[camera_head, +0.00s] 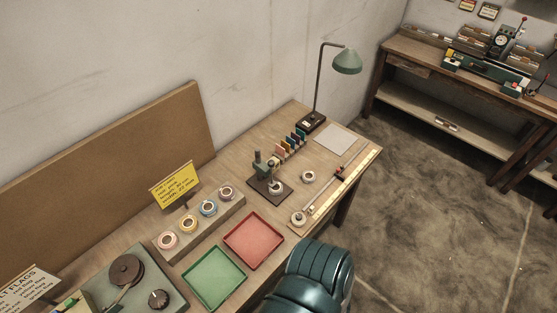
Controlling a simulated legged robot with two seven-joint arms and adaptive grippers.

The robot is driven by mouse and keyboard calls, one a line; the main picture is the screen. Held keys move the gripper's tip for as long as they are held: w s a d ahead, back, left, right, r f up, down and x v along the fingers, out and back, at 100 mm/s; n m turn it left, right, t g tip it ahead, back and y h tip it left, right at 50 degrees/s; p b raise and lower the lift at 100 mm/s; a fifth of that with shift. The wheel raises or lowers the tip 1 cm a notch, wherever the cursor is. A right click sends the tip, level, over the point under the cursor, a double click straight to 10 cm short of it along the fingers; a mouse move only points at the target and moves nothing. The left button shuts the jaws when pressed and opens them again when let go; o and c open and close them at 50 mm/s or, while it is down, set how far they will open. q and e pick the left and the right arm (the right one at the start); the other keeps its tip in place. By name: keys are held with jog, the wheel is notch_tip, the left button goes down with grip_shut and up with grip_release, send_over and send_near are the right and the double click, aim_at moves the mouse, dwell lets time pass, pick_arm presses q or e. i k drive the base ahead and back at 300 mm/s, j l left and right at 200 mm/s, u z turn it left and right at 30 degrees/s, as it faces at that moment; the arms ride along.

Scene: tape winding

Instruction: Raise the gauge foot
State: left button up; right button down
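A small grey-green gauge stand (261,164) stands on a dark base plate (269,193) near the middle of the workbench. A small whitish roll (276,186) sits on the plate close to the stand. The gauge foot is too small to make out, so I cannot tell whether it touches the roll. Neither of my grippers is in view. A dark teal ribbed part of my own body fills the bottom of the view, in front of the bench edge.
Red tray (254,240) and green tray (214,278) lie in front of a rack (166,258) of several tape rolls. A rail (345,178) runs along the bench's right edge. A lamp (346,61) stands at the back. A turntable device (126,270) sits lower left.

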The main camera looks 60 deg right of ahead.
aim_at(270, 164)
jog(key=k+z, duration=0.2)
jog(key=z, duration=1.55)
jog(key=i+j+z, duration=0.15)
jog(key=z, duration=0.2)
jog(key=j, duration=0.1)
